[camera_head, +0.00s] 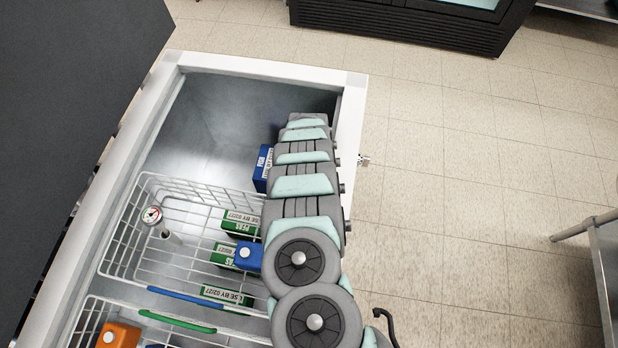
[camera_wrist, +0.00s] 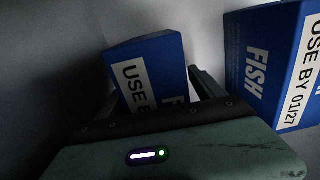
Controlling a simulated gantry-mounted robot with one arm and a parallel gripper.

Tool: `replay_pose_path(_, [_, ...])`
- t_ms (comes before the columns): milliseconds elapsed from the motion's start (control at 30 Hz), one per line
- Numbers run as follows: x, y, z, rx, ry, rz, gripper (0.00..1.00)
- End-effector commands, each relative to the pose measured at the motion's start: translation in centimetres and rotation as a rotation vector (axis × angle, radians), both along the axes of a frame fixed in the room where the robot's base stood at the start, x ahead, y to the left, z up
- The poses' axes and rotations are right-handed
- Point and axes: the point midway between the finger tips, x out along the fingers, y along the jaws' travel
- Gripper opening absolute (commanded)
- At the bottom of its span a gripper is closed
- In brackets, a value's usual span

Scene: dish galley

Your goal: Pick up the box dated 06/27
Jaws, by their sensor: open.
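In the wrist view, a blue box (camera_wrist: 148,62) stands ahead of my gripper (camera_wrist: 152,88). Its white label shows "USE B"; the rest, with the date, is hidden behind the gripper body. My gripper is open, with a dark finger on each side of this box; I cannot tell whether they touch it. A second blue FISH box (camera_wrist: 262,62) stands to the right, and its label appears to read USE BY 01/27. In the head view, one blue FISH box (camera_head: 263,167) shows beside my arm, its date partly covered. My gripper is hidden there. I see no readable 06/27.
The boxes are inside an open chest with white rims (camera_head: 355,130). A wire basket (camera_head: 150,178) holds green boxes (camera_head: 228,296), a blue box with a white round spot (camera_head: 247,258) and a dial thermometer (camera_head: 152,215). A nearer basket holds an orange box (camera_head: 118,337).

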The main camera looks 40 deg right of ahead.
Motion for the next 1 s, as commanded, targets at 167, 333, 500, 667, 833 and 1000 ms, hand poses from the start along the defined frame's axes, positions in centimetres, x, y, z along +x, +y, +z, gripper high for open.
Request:
replay_pose_path(167, [0.09,-0.13,-1.70,-0.001,-0.003,-0.001,0.78])
replay_pose_path(333, [0.11,-0.10,-1.54,-0.001,-0.003,-0.001,0.78])
replay_pose_path(500, [0.09,-0.08,-1.55,-0.001,-0.002,-0.001,0.64])
replay_pose_path(667, [0.09,-0.08,-1.55,-0.001,-0.002,-0.001,0.51])
replay_pose_path(833, [0.08,-0.06,-1.56,-0.001,-0.002,0.000,0.37])
replay_pose_path(1000, [0.07,-0.06,-1.57,-0.001,-0.002,0.000,0.23])
